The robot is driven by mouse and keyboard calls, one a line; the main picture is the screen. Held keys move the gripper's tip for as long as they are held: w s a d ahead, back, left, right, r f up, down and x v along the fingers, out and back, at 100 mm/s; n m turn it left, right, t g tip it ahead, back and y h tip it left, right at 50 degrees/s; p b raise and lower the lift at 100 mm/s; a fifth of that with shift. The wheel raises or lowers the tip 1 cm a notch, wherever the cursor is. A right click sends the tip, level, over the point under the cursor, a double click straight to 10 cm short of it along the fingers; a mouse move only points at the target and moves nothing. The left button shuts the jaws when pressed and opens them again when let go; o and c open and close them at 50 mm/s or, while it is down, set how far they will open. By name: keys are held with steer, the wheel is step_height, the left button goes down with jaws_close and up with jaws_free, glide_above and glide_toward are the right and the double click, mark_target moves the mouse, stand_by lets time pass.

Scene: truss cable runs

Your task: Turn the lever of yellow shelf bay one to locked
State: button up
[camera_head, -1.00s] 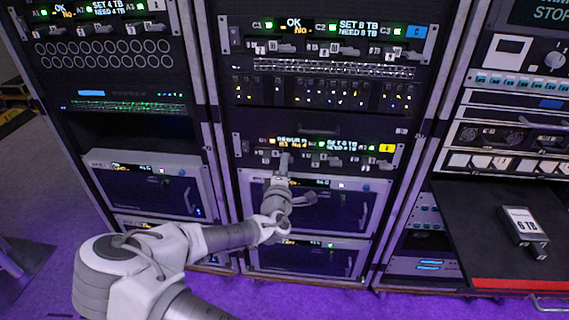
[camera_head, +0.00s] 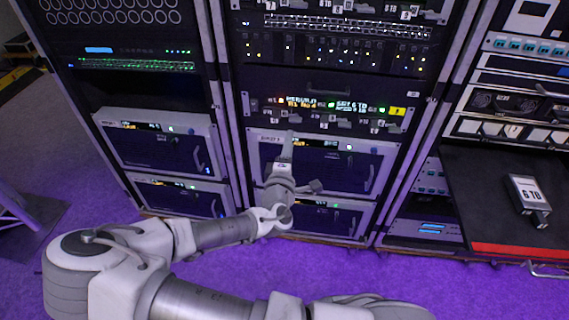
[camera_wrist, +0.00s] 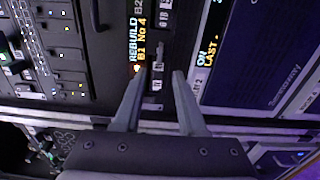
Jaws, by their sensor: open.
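The yellow shelf (camera_head: 330,122) is a dark drive unit in the middle rack, with a yellow tag (camera_head: 397,111) at its right end and a row of small grey handles. Its small display (camera_head: 300,103) is lit, and in the wrist view it reads "REBUILD B1 No 4" (camera_wrist: 139,42). My gripper (camera_head: 287,137) is in front of the shelf's lower left part. In the wrist view my gripper (camera_wrist: 157,76) is open, with its two fingers on either side of a small grey lever (camera_wrist: 157,75). I cannot tell whether they touch it, or its exact angle.
Below the shelf are grey-framed units (camera_head: 345,165) with handles. A black pull-out tray (camera_head: 480,200) with a red front edge juts out at right, carrying a drive labelled 6 TB (camera_head: 526,194). Purple floor (camera_head: 450,285) lies open in front.

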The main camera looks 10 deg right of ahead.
steer(key=v, duration=0.8)
steer(key=shift+s+p, duration=0.2)
steer(key=shift+p, duration=0.1)
